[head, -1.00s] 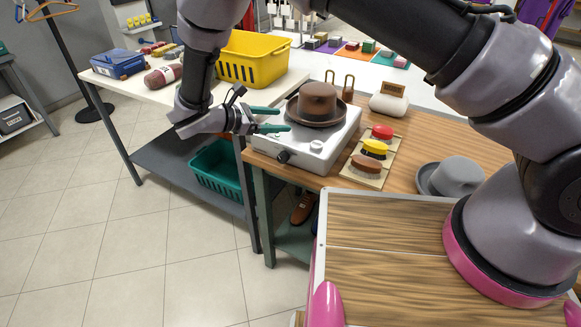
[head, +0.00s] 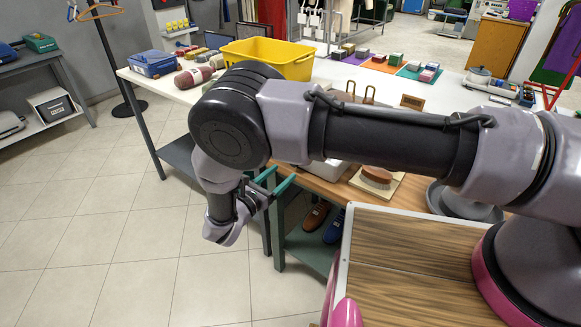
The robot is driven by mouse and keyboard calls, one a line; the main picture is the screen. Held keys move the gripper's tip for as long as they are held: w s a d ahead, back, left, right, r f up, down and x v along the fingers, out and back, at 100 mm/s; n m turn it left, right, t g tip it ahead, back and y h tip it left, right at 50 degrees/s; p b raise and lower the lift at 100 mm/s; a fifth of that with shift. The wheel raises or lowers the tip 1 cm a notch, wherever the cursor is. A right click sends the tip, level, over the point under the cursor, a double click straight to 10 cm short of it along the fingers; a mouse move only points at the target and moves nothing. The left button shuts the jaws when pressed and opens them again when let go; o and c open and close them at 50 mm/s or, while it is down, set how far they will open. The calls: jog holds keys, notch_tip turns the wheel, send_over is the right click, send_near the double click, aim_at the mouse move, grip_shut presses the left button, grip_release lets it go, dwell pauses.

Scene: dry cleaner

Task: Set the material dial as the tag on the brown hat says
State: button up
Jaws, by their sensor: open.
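My gripper (head: 283,176) is open and empty, with two green fingers pointing right, beside the front edge of the wooden worktop (head: 408,193). The white appliance that carried the brown hat is almost wholly behind my arm; only a low piece of its casing (head: 328,174) shows, just right of the fingers. The brown hat is hidden or nearly so by my arm. Its tag cannot be read. The dial on the appliance is not visible, and I cannot tell whether the fingers touch it.
A brown brush (head: 377,177) lies on a board right of the appliance. A grey hat (head: 462,203) sits partly behind my arm. A yellow basket (head: 268,58) stands on the white table (head: 150,78). Shoes (head: 316,215) rest on the shelf below. The floor at left is clear.

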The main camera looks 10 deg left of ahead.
jog(key=shift+x, duration=2.55)
grip_shut()
